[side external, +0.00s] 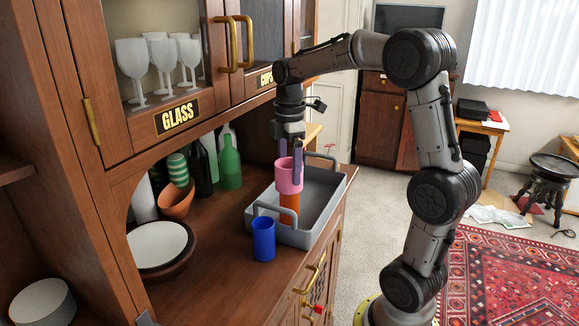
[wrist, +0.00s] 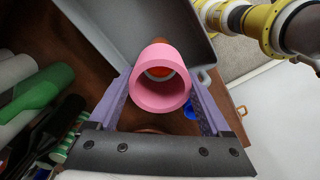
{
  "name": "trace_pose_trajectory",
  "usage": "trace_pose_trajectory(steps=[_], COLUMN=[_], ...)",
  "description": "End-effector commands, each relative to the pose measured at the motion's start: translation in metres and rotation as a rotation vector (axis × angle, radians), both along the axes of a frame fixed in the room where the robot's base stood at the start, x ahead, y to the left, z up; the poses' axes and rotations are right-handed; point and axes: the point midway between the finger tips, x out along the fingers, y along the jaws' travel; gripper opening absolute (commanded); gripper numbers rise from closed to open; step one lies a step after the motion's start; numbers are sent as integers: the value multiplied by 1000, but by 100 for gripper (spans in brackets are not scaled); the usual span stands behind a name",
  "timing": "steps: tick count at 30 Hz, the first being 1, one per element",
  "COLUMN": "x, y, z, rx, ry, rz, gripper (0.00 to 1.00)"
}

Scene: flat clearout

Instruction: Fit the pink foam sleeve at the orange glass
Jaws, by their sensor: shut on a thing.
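The pink foam sleeve (side external: 288,178) is held between the two purple fingers of my gripper (side external: 291,162), above the counter. The orange glass (side external: 289,202) shows directly below the sleeve, its upper part hidden by it. In the wrist view the pink sleeve (wrist: 160,105) sits between the fingers, open end toward the camera. The orange glass (wrist: 163,72) shows past the sleeve's far edge and through its opening. I cannot tell whether the sleeve is around the glass's top or just above it. The glass's base is partly hidden by the tray handle.
A blue cup (side external: 263,240) stands in front of the tray. Green bottles (side external: 229,163), an orange bowl (side external: 177,201) and a white plate (side external: 160,244) are at the left. The cabinet door (side external: 160,60) overhangs the counter.

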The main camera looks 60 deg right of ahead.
Motion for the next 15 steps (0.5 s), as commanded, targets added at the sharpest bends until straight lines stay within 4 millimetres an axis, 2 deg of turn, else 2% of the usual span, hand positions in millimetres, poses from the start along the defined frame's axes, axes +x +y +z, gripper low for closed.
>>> trace_pose_trajectory(steps=[15], x=[0], y=[0], z=[-6], rx=[0], ry=[0], rz=[0], gripper=[31])
